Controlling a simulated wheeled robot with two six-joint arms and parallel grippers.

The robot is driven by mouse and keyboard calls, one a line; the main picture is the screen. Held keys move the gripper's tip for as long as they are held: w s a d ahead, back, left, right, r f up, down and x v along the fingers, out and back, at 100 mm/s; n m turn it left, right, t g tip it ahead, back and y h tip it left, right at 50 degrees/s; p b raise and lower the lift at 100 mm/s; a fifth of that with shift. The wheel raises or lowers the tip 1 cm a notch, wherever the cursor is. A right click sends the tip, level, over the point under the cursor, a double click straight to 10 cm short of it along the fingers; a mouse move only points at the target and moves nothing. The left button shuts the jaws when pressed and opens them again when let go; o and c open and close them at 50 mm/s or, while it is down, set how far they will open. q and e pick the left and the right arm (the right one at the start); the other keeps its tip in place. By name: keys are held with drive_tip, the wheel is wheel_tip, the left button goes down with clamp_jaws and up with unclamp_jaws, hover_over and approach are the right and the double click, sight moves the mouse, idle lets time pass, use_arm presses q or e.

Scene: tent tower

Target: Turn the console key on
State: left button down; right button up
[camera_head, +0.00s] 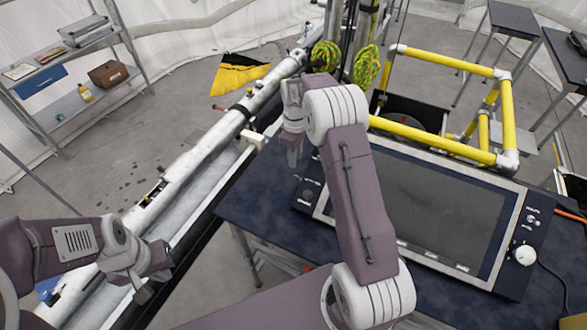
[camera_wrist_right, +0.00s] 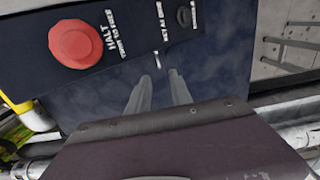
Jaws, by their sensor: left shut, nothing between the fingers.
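The console (camera_head: 430,200) stands at right in the head view, with a large dark screen. In the right wrist view, a small silver key (camera_wrist_right: 157,58) shows on its dark panel beside white lettering. My right gripper (camera_wrist_right: 160,77) has two fingers apart with nothing visible between them; their tips are close to the key in the picture. Contact cannot be told. In the head view my right gripper (camera_head: 294,150) is over the console's left edge, and my arm hides part of the panel. My left gripper (camera_head: 142,290) is shut and empty at lower left.
A red HALT button (camera_wrist_right: 75,44) and a black knob (camera_wrist_right: 183,16) flank the key. A white knob (camera_head: 524,255) is on the console's right side. A yellow pipe frame (camera_head: 440,60) stands behind. A long metal pole (camera_head: 200,150) lies left of the console.

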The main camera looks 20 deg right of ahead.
sight(296, 176)
drive_tip(key=f+p, duration=0.2)
drive_tip(key=f, duration=0.6)
drive_tip(key=shift+d+f+p, duration=0.2)
drive_tip(key=shift+p, duration=0.2)
drive_tip(key=shift+f, duration=0.4)
clamp_jaws()
idle(0.5)
